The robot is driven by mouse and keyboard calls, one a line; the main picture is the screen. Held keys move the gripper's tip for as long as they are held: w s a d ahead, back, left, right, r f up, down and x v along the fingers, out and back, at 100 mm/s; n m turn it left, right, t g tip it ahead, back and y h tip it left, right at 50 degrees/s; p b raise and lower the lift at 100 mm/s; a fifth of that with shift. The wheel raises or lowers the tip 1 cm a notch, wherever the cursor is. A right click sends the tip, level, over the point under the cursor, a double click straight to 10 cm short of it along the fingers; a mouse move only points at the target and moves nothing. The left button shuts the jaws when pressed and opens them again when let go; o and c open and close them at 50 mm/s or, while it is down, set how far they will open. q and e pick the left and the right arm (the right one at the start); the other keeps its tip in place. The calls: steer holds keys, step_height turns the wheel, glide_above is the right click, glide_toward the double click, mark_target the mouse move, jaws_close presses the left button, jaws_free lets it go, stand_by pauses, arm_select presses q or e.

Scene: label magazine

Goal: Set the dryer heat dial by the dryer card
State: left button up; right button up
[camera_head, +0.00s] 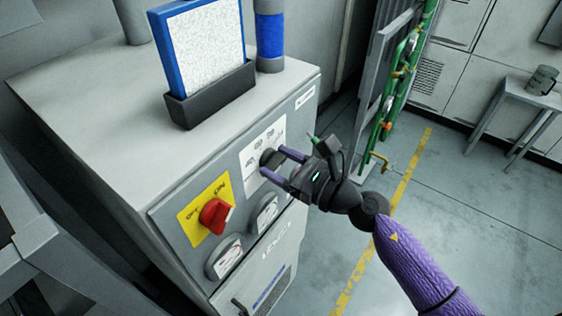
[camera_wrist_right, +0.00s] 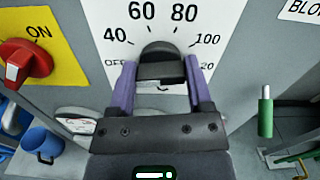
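The heat dial is a black knob (camera_wrist_right: 161,66) on a white scale plate (camera_head: 262,150) on the grey dryer's front. In the wrist view the scale reads OFF, 40, 60, 80, 100 and a partly hidden number ending in 20. No pointer mark on the knob is clear to me. My right gripper (camera_wrist_right: 161,82) has one purple finger on each side of the knob, very close to it. I cannot tell whether they touch it. In the head view the right gripper (camera_head: 273,163) reaches the dial from the right. I see no dryer card I can identify. My left gripper is out of view.
A red switch (camera_head: 215,216) on a yellow plate and two round gauges (camera_head: 225,257) sit near the dial. A blue-framed white panel (camera_head: 204,47) stands in a dark holder on top. Green pipes (camera_head: 403,70) stand behind my right arm.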

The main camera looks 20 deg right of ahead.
steer(key=c, duration=0.5)
steer(key=shift+o, duration=0.2)
